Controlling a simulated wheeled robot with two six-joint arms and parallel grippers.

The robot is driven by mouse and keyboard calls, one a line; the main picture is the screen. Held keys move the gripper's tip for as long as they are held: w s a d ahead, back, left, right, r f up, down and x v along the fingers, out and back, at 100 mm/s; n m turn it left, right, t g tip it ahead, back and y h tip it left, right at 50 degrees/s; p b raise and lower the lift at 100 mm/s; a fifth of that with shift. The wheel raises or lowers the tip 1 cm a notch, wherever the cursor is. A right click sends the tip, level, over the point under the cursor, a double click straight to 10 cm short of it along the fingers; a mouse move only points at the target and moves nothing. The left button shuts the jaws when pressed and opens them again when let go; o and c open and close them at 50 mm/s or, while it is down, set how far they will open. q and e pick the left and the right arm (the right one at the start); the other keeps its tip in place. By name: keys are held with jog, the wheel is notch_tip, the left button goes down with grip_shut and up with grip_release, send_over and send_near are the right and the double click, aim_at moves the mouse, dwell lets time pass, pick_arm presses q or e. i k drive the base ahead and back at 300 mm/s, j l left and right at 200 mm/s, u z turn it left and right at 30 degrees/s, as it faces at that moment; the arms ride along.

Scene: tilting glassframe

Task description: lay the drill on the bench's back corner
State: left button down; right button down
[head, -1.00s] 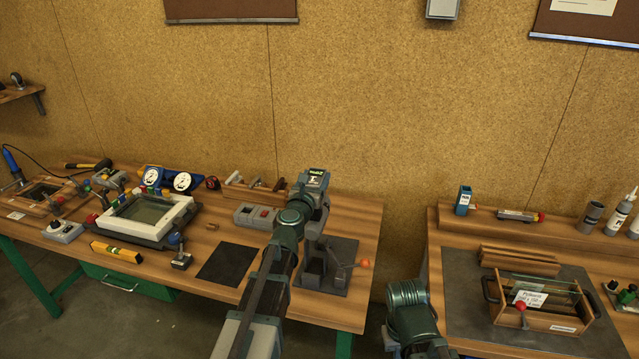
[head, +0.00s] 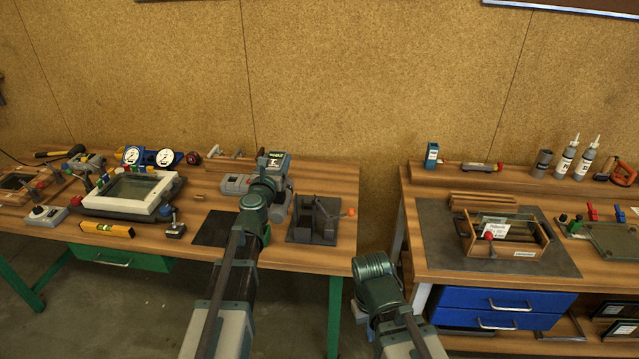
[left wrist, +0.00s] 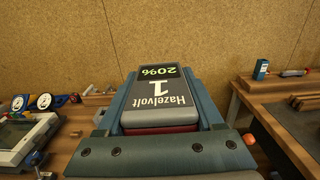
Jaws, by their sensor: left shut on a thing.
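My left gripper (head: 277,167) is shut on a grey block with a dark label, seen from behind at the bench's back part.
A dark grey holder (head: 316,222) with an orange ball stands just right of my left arm. A gap separates this bench from the right bench (head: 415,178).

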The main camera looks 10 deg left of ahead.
aim_at(325, 174)
jog(key=i+j, duration=0.2)
jog(key=j, duration=0.15)
jog(key=i+j, duration=0.2)
jog(key=j, duration=0.2)
jog(key=i+j, duration=0.2)
jog(key=j, duration=0.15)
jog(key=i+j, duration=0.25)
jog(key=j, duration=0.15)
jog(key=i+j, duration=0.2)
jog(key=j, duration=0.15)
jog(key=i+j+z, duration=0.1)
jog(key=j, duration=0.3)
jog(key=i+z, duration=0.1)
jog(key=z, duration=1.45)
